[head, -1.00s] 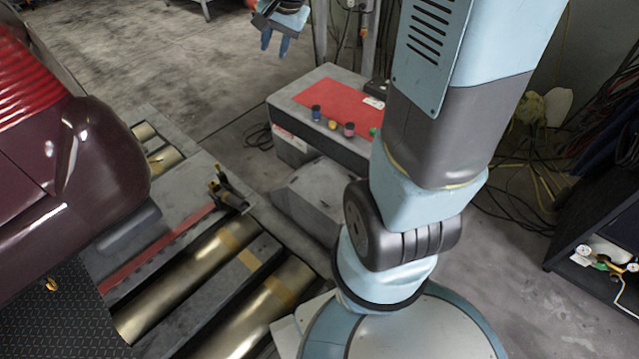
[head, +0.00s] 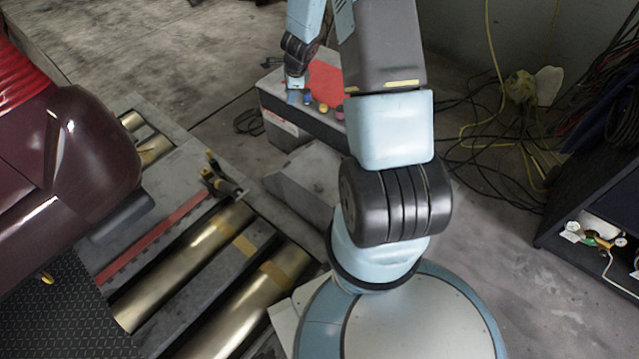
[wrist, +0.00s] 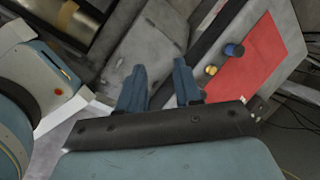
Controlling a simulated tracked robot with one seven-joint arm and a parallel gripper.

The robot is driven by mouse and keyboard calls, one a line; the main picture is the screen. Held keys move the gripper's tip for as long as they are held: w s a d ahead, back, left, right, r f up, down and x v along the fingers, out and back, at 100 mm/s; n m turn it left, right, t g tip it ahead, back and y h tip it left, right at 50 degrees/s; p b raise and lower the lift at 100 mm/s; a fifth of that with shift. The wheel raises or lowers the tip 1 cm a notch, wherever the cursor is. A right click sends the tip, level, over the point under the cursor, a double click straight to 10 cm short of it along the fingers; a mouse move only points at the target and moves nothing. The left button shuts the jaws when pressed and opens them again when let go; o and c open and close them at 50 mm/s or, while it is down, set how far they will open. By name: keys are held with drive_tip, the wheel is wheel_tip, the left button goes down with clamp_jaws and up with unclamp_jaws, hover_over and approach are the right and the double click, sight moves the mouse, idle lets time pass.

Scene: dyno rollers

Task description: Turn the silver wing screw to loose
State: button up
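I cannot make out a silver wing screw in either view; it is hidden or too small to tell. My gripper (head: 295,94) hangs at the left end of the grey cabinet with the red top. In the wrist view my gripper (wrist: 160,78) has its two blue fingers apart, with nothing between them. The floor and the cabinet's edge show beyond the fingers. A dark bracket with yellow parts (head: 219,180) stands at the end of the rollers, too small to show any screw clearly.
Metal rollers (head: 190,262) and a maroon car (head: 85,150) are at left. A dark shelf with gauges (head: 590,237) stands at right. Cables lie behind.

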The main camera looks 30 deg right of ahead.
drive_tip(key=s+d+f+m+g, duration=0.1)
drive_tip(key=d+f+m, duration=0.1)
drive_tip(key=f, duration=0.5)
drive_tip(key=s+d+f+m, duration=0.1)
drive_tip(key=s+f+m, duration=0.15)
drive_tip(key=f, duration=0.45)
drive_tip(key=m+g+h, duration=0.1)
drive_tip(key=m+g, duration=0.2)
drive_tip(key=m, duration=0.3)
hover_over(318, 189)
wheel_tip(318, 189, down, 14)
drive_tip(key=f, duration=1.3)
drive_tip(key=shift+d+f, duration=0.2)
drive_tip(key=shift+f, duration=0.05)
drive_tip(key=shift+c, duration=0.5)
clamp_jaws()
drive_tip(key=shift+a, duration=0.3)
drive_tip(key=shift+d+n, duration=0.1)
drive_tip(key=shift+n, duration=0.15)
